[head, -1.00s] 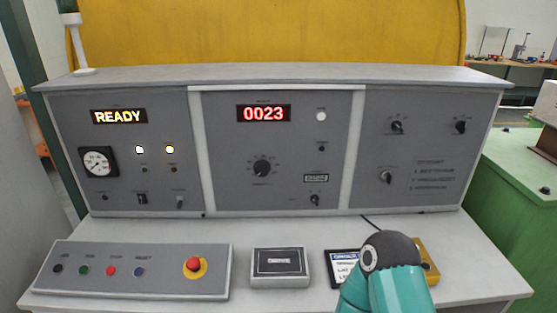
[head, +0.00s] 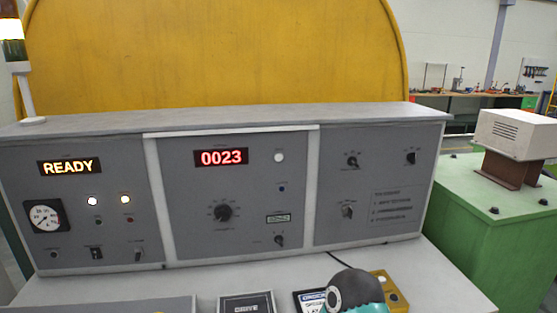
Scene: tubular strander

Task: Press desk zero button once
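The grey control desk (head: 118,159) stands ahead, with a red display (head: 221,157) reading 0023 in its middle panel. Right of the display is a white round button (head: 279,157). Below that is a small blue button (head: 282,188). Their labels are too small to read, so I cannot tell which is the zero button. Neither gripper is in view. A teal link of my own arm with a dark cap shows at the bottom, in front of the desk's lower shelf.
The left panel has a lit READY display (head: 69,166) and a round gauge (head: 45,217). A dial knob (head: 223,212) sits mid-panel. A yellow box (head: 389,291) and a dark card (head: 310,300) lie on the shelf. A green machine (head: 491,225) stands at right.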

